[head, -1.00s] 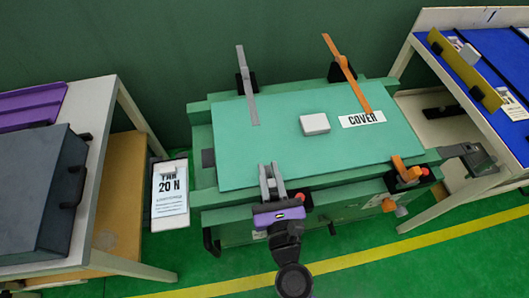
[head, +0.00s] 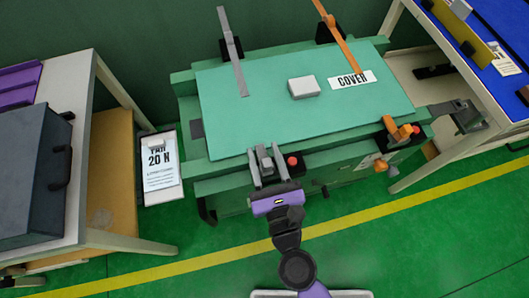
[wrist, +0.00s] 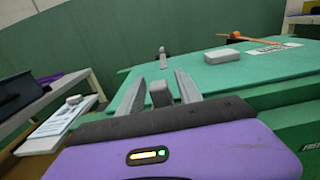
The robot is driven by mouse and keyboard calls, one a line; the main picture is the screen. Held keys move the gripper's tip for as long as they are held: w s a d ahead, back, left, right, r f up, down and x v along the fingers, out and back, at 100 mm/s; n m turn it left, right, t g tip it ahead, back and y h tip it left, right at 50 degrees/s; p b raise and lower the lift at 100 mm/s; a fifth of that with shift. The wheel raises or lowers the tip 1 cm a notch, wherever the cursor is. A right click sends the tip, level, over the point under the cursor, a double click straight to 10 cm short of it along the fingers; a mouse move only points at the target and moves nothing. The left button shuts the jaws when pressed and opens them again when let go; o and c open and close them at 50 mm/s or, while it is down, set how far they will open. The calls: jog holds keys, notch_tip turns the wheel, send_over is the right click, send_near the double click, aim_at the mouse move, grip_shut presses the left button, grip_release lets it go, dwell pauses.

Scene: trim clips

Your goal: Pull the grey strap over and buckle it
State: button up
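The grey strap (head: 232,55) rises from its mount at the back left of the green bench, and its free end hangs over the teal cover (head: 225,125). It is far from my gripper. My gripper (head: 267,155) is at the bench's front edge, its two fingers spread apart. A grey block (head: 265,160), seemingly the grey buckle, shows between the fingers; it also shows in the wrist view (wrist: 160,93), with gaps beside it. My gripper partly hides it. A red button (head: 292,161) is just right of the fingers.
An orange strap (head: 340,40) and an orange buckle (head: 398,130) are at the right. A white box (head: 303,87) and the COVER label (head: 352,79) lie on the cover. A "20 N" sign (head: 160,170) stands left. Tables flank the bench; green floor is clear in front.

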jog(key=shift+s+d+f, duration=0.15)
jog(key=shift+s, duration=0.35)
jog(key=b+v, duration=0.2)
jog(key=v, duration=0.4)
jog(key=shift+b, duration=0.35)
jog(key=shift+s+d, duration=0.1)
jog(key=shift+s, duration=0.25)
